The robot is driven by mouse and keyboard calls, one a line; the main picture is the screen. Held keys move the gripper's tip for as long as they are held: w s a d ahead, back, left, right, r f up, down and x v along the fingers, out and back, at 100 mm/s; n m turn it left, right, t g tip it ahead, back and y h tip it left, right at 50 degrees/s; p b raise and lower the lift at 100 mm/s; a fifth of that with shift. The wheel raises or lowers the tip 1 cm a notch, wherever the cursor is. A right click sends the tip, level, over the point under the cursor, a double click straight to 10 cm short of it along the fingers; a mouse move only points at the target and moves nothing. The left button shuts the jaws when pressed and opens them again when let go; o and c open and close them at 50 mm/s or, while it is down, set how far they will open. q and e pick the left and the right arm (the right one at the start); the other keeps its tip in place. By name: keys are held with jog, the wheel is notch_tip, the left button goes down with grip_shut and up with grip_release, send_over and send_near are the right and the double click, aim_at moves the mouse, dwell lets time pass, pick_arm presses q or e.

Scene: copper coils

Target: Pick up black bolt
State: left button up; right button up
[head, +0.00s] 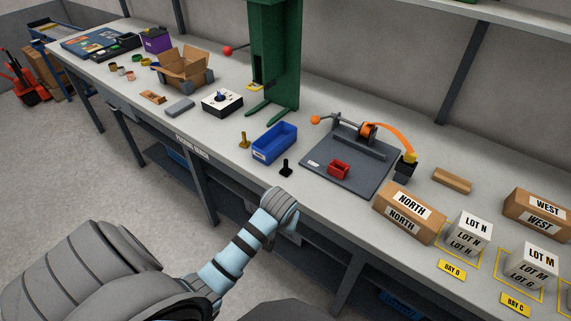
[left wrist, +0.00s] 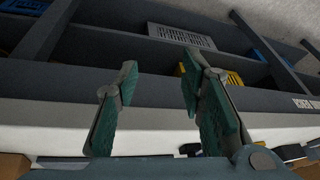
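The black bolt (head: 286,168) stands upright near the front edge of the workbench (head: 225,135), just in front of the blue bin (head: 274,142). My left arm reaches in from the lower left, and its wrist is at the bench's front edge, a little nearer than the bolt. My left gripper (left wrist: 158,82) is open and empty in the left wrist view, with its two green-padded fingers apart. In the head view its fingers are mostly hidden behind the wrist. I cannot clearly pick out the bolt in the left wrist view. My right gripper is not in view.
A brass bolt (head: 244,139) stands left of the blue bin. A dark plate fixture (head: 350,178) with a red block (head: 339,170) lies to the right, and a green press (head: 274,60) stands behind. A NORTH box (head: 409,213) is further right. Shelving lies under the bench.

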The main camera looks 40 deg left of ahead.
aim_at(286, 161)
pick_arm(q)
jog(key=w+a+r+n, duration=0.3)
jog(key=w+r, duration=0.3)
jog(key=r, duration=0.3)
jog(key=w+a+r+n, duration=0.3)
jog(key=w+r, duration=0.3)
jog(key=r, duration=0.3)
jog(key=shift+y, duration=0.4)
jog(key=b+x, duration=0.1)
jog(key=x, duration=0.3)
jog(key=a+b+x, duration=0.1)
jog(key=x, duration=0.4)
jog(key=b+x, duration=0.1)
jog(key=x, duration=0.4)
jog(key=shift+w+a+r, duration=0.2)
jog(key=shift+r, duration=0.15)
grip_shut()
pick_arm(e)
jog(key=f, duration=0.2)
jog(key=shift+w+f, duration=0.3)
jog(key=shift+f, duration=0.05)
